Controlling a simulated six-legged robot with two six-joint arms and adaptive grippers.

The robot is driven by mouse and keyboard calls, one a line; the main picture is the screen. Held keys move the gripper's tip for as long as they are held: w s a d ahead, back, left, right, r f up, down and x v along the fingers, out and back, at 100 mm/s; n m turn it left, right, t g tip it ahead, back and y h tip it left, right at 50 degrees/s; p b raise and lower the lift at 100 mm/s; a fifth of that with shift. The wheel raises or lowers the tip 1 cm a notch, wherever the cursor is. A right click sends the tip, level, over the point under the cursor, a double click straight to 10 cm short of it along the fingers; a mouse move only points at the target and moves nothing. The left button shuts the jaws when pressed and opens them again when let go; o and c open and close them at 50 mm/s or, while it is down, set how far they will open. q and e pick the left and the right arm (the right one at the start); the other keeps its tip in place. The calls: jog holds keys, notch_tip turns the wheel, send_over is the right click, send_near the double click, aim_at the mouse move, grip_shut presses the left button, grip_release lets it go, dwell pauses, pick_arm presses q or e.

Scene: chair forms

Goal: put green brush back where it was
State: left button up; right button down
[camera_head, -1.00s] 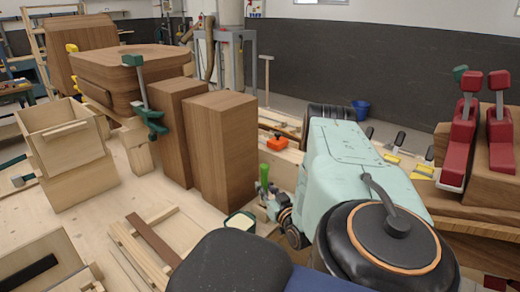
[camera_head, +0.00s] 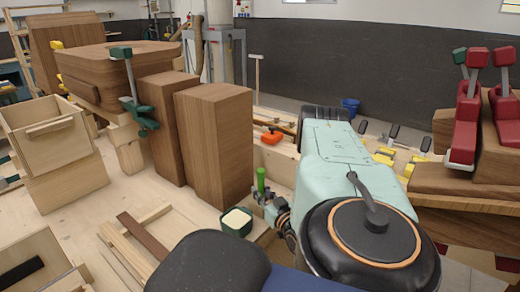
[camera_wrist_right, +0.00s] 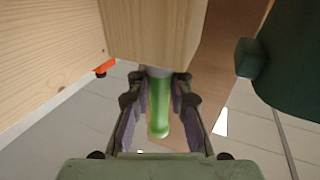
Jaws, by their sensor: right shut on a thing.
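The green brush shows as a bright green handle (camera_head: 261,180) in the head view, standing roughly upright. My right gripper (camera_head: 268,200) is shut on it, just right of a dark green pot with a pale filling (camera_head: 236,223). In the right wrist view the green handle (camera_wrist_right: 159,105) lies between the two fingers of my right gripper (camera_wrist_right: 160,118). The brush's other end is hidden there, and I cannot tell whether it touches anything. The dark green pot (camera_wrist_right: 290,60) fills the upper right of that view. My left gripper is not in view.
Tall brown wood blocks (camera_head: 215,145) stand behind and left of the pot. An orange tool (camera_head: 271,136) lies beyond the brush. Light wood strips (camera_head: 125,240) lie at the front left. Red clamps (camera_head: 466,125) stand at the right. The bench top between the drawer box (camera_head: 55,150) and strips is clear.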

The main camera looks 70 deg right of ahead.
jog(key=shift+s+d+f, duration=0.1)
jog(key=shift+s+f, duration=0.1)
jog(key=shift+f, duration=0.05)
jog(key=c, duration=1.6)
grip_release()
jog(key=shift+d, duration=0.1)
jog(key=o, duration=0.4)
jog(key=shift+w+f, duration=0.1)
jog(key=shift+w, duration=0.35)
jog(key=shift+s+r, duration=0.4)
jog(key=v, duration=1.1)
jog(key=shift+a+f, duration=0.2)
jog(key=shift+a, duration=0.2)
